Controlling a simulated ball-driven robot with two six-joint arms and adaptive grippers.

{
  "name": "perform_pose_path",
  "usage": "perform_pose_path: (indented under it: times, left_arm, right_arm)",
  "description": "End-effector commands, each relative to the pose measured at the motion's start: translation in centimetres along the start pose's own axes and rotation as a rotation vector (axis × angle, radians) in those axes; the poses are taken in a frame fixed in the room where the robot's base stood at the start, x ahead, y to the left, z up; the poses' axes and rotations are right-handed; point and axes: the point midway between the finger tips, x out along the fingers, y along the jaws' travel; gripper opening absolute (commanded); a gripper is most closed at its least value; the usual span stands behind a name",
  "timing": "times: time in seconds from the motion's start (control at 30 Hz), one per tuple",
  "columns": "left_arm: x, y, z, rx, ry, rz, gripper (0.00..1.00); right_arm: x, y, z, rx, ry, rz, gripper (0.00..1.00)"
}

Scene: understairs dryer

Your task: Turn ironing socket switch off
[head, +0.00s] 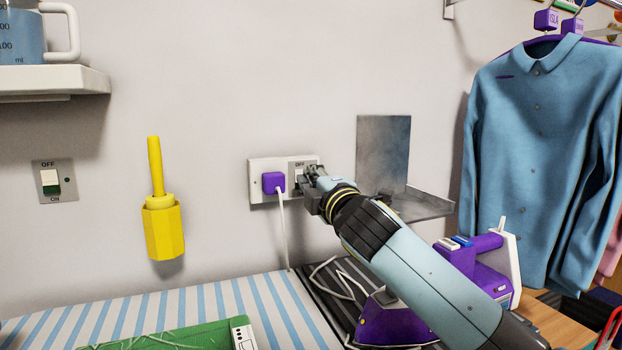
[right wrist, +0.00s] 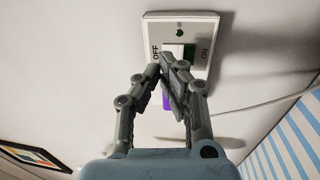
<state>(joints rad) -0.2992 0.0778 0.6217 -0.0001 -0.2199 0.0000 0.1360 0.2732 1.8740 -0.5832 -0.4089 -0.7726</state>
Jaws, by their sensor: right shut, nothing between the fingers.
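The ironing socket (head: 256,187) is a white wall plate with a purple plug (head: 274,182) in its left half and a switch with an OFF label (head: 299,164) in its right half. My right gripper (head: 308,172) is in front of the switch and hides most of it. In the right wrist view the switch plate (right wrist: 205,28) shows a white rocker with green at its ON side. The fingertips (right wrist: 170,62) are together and empty, over the rocker's lower edge; I cannot tell whether they touch it. The plug is partly hidden behind the fingers. My left gripper is not in view.
A second switch (head: 51,181) is on the wall at left, beside a yellow brush holder (head: 162,228). A metal bracket (head: 384,150) is right of the socket. A purple iron (head: 480,262) stands below, near a striped board (head: 272,300). A blue shirt (head: 540,150) hangs at right.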

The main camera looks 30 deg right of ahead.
Motion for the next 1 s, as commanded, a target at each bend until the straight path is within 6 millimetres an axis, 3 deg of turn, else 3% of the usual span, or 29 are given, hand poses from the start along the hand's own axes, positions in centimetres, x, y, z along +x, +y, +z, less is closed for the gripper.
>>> perform_pose_path:
  times: [0.23,0.5,0.7,1.0]
  left_arm:
    - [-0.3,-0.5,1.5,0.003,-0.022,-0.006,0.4]
    - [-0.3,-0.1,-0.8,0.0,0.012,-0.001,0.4]
    - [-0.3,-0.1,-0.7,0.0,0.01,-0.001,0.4]
    - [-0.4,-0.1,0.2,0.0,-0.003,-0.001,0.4]
  right_arm:
    - [-2.3,0.7,0.0,-0.002,0.003,0.001,0.0]
    - [-6.5,1.7,0.0,-0.001,0.003,0.001,0.0]
    - [-9.0,2.3,0.0,0.0,0.002,0.001,0.0]
    - [-9.7,2.5,0.0,0.0,0.002,0.002,0.0]
